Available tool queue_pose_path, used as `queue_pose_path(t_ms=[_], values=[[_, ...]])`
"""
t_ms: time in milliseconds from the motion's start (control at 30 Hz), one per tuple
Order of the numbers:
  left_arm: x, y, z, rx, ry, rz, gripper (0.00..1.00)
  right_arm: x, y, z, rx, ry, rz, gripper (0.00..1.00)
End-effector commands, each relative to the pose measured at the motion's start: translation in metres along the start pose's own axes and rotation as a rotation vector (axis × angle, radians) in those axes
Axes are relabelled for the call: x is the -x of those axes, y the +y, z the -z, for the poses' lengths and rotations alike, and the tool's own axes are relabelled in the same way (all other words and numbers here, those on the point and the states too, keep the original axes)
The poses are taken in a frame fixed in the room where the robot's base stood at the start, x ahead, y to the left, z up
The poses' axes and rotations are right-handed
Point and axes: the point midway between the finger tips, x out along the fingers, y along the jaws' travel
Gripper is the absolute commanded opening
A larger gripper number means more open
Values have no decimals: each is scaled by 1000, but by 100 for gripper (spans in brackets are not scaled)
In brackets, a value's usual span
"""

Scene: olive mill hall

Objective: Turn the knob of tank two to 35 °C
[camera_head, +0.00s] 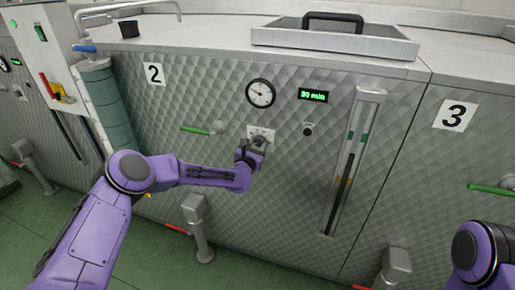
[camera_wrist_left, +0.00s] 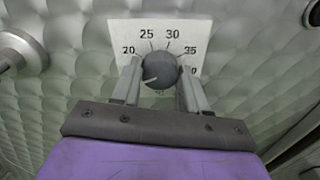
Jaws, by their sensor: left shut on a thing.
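The knob (camera_wrist_left: 160,70) of tank two is a round grey knob on a white scale plate (camera_wrist_left: 192,32), marked 20, 25, 30, 35 and a partly hidden number. A pale mark on the knob points left and slightly down, near the 20 side. My left gripper (camera_wrist_left: 158,82) is shut on the knob, one finger on each side. In the head view, my left gripper (camera_head: 257,145) is at the scale plate (camera_head: 262,132) on tank two (camera_head: 200,95), and covers most of the knob. My right gripper is out of view.
A round gauge (camera_head: 260,93), a green display (camera_head: 313,95) and a small black button (camera_head: 308,130) are near the plate. A green-handled valve (camera_head: 200,130) is to the left. A sight glass (camera_head: 352,160) stands to the right. Tank three (camera_head: 450,160) adjoins at right.

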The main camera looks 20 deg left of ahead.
Motion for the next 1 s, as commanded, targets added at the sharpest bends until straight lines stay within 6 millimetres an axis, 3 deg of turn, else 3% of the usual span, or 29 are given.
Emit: queue_pose_path(t_ms=[400, 1000], values=[[0, -2, 5, -363, -2, -1, 13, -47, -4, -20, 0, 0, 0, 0], [0, -2, 3, -936, -1, -1, 13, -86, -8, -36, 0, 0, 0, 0]])
